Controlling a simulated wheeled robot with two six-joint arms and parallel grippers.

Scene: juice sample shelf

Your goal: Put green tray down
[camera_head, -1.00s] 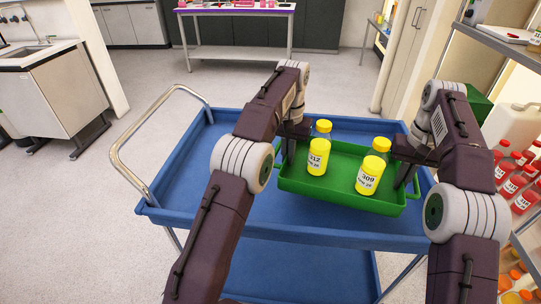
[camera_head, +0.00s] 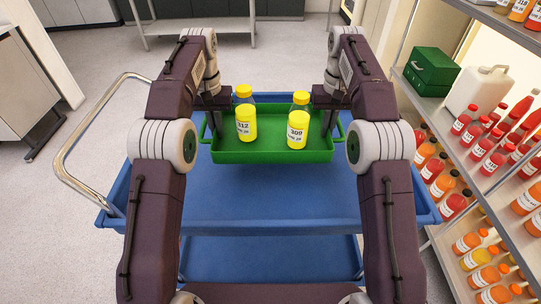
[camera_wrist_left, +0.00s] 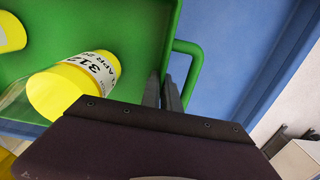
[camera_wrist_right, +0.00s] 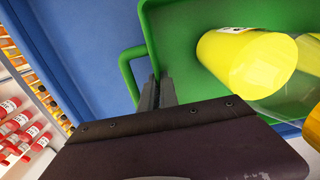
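The green tray (camera_head: 272,157) is level over the far part of the blue cart's top. I cannot tell whether its underside touches the cart. Two bottles with yellow caps stand upright in it, one labelled 312 (camera_head: 245,125) on the left and one labelled 309 (camera_head: 298,130) on the right. My left gripper (camera_head: 209,118) is at the tray's left end, its fingers closed at the handle side in the left wrist view (camera_wrist_left: 165,92). My right gripper (camera_head: 332,118) is at the right end, its fingers likewise closed there in the right wrist view (camera_wrist_right: 157,92).
The blue cart (camera_head: 270,205) has clear top surface nearer me and a metal push handle (camera_head: 75,145) at left. A shelf (camera_head: 475,175) with many juice bottles, a green box (camera_head: 432,70) and a white canister (camera_head: 478,90) stands close on the right.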

